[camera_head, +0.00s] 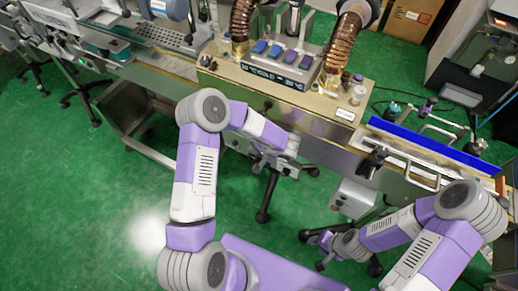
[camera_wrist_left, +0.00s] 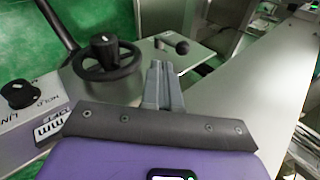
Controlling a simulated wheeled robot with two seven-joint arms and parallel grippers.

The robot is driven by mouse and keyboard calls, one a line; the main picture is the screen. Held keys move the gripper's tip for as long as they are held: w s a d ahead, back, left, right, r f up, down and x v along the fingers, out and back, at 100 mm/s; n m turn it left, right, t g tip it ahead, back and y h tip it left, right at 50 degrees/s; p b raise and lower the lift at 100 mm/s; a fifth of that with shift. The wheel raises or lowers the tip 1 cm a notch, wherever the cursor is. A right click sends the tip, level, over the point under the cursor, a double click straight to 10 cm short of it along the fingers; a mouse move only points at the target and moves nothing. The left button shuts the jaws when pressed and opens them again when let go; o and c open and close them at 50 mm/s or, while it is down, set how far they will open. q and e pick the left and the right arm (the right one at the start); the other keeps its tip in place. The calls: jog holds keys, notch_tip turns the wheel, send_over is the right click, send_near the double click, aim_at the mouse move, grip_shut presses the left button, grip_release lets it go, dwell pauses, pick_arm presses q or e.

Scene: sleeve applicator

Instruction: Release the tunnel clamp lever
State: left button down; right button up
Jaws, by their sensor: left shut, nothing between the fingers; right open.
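A short lever with a black ball end (camera_wrist_left: 182,47) stands on a grey metal plate in the left wrist view. It looks like the clamp lever, though no label shows. My left gripper, seen in the left wrist view (camera_wrist_left: 158,70), is shut and empty. Its fingertips point toward the plate and appear just short of and left of the ball; contact cannot be told. In the head view my left gripper (camera_head: 270,162) is in front of the machine's near side, and the lever cannot be made out there. My right gripper (camera_head: 319,252) is open and low at bottom centre, away from the machine.
A black handwheel (camera_wrist_left: 107,60) stands left of my left fingers, with a black selector knob (camera_wrist_left: 20,93) on a labelled panel farther left. The machine (camera_head: 285,95) carries coloured buttons and two coppery ducts. A blue-edged conveyor (camera_head: 430,145) is at right. Green floor is open at left.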

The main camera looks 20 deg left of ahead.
aim_at(237, 146)
pick_arm(q)
jog(key=a+f, duration=0.1)
jog(key=a, duration=0.1)
jog(key=w+a+f, duration=0.1)
jog(key=a+f+b, duration=0.1)
jog(key=a, duration=0.1)
jog(key=shift+w+a, duration=0.3)
jog(key=shift+a, duration=0.05)
pick_arm(e)
jog(key=shift+f, duration=0.65)
